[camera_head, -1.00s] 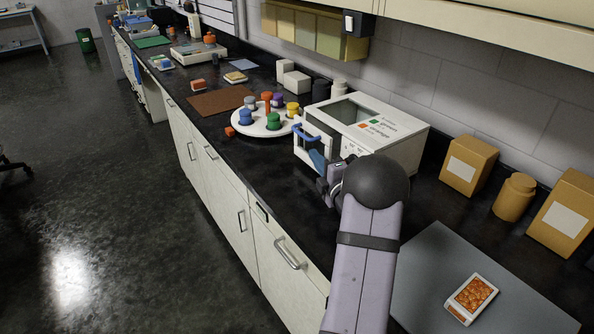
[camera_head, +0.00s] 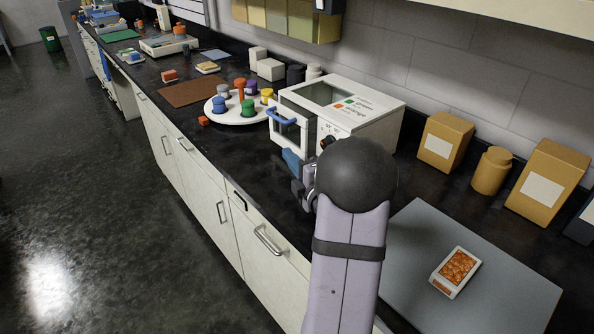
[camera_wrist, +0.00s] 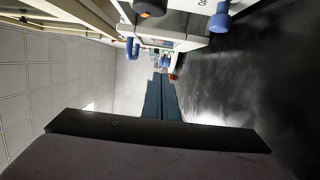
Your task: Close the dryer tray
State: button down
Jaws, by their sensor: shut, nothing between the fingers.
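The dryer is a white box (camera_head: 372,112) with a dark glass top on the black bench. Its white-framed front panel (camera_head: 289,136) with a blue handle (camera_head: 287,118) stands out at the box's left side, away from the body. Whether it slides or swings is not clear. My gripper (camera_head: 291,160) has blue fingers, pressed together and empty, just in front of and below that panel. I cannot tell any contact. In the wrist view my blue fingers (camera_wrist: 161,98) point toward the white dryer (camera_wrist: 180,22) and a blue handle (camera_wrist: 133,48). My wrist hides part of the dryer's front.
A round white tray (camera_head: 213,106) with several coloured-topped containers stands left of the dryer. A grey mat (camera_head: 410,230) bears a white case of orange pieces (camera_head: 456,272). Tan boxes (camera_head: 446,141) and a tan jar (camera_head: 491,171) line the wall. Bare bench lies left of my gripper.

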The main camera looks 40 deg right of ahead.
jog(key=shift+b+v, duration=0.3)
jog(key=shift+v, duration=1.75)
jog(key=w+a+f+n+y+p, duration=0.15)
jog(key=w+a+y, duration=0.4)
jog(key=a, duration=0.75)
jog(key=w+a+n+y+p, duration=0.1)
jog(key=w+a+n+y, duration=0.1)
jog(key=w+a, duration=0.85)
jog(key=s+d+m+g+h, duration=0.1)
jog(key=d+m+h, duration=0.2)
jog(key=d+h, duration=0.2)
jog(key=s+d+m+g+h, duration=0.1)
jog(key=d+m+g+h, duration=0.1)
jog(key=d+m+h, duration=0.2)
jog(key=s+d+m+g+h, duration=0.1)
jog(key=d+m+h, duration=0.2)
jog(key=d+h, duration=0.4)
jog(key=shift+s+d+r+m+g, duration=0.25)
jog(key=shift+d+r+g, duration=0.1)
jog(key=shift+d, duration=0.25)
jog(key=shift+n, duration=0.4)
jog(key=shift+w, duration=0.1)
